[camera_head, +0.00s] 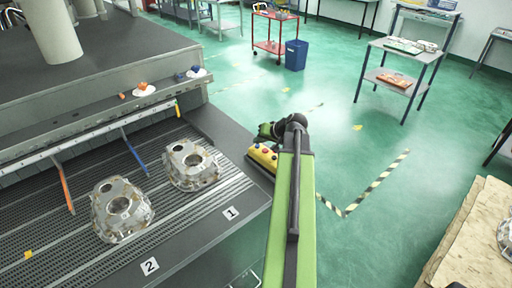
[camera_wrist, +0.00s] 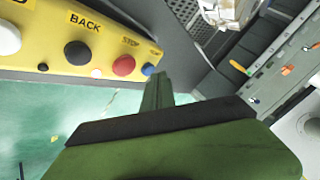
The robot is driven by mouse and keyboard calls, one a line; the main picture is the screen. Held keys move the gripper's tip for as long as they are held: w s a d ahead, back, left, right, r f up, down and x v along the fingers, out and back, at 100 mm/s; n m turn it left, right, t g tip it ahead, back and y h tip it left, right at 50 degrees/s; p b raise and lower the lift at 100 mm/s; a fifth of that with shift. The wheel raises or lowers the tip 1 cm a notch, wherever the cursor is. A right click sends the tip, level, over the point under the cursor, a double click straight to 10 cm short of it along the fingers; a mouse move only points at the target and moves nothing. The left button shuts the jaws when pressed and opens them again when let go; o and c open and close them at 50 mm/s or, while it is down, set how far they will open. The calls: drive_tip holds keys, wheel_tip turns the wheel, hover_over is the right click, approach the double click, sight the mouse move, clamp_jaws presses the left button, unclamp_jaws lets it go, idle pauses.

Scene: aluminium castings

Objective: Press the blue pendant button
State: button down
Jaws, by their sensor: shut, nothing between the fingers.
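The yellow pendant (camera_wrist: 50,40) fills the upper left of the wrist view. It carries a white button, a black button (camera_wrist: 78,52) under the label BACK, a red button (camera_wrist: 123,65) under STOP, and a small blue button (camera_wrist: 148,69) at its right end. My gripper (camera_wrist: 160,76) is shut and empty, its tip just beside the blue button's right side; I cannot tell whether they touch. In the head view the pendant (camera_head: 262,158) sits at the right edge of the dark conveyor bench, with my gripper (camera_head: 265,130) just beyond it.
Two aluminium castings (camera_head: 191,166) (camera_head: 121,210) stand on the slatted bench to the left of the pendant. A pale wooden surface (camera_head: 470,250) is at the lower right. Green floor (camera_head: 350,150) with striped tape is open between them. A blue bin (camera_head: 296,55) stands farther back.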

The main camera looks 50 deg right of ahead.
sight(259, 148)
drive_tip(key=shift+f+b, duration=0.5)
idle(0.3)
drive_tip(key=shift+r, duration=0.1)
drive_tip(key=shift+r+p, duration=0.8)
drive_tip(key=shift+p, duration=0.1)
wheel_tip(259, 148, up, 5)
drive_tip(key=p, duration=0.5)
drive_tip(key=shift+r, duration=0.15)
drive_tip(key=shift+f, duration=0.2)
idle(0.3)
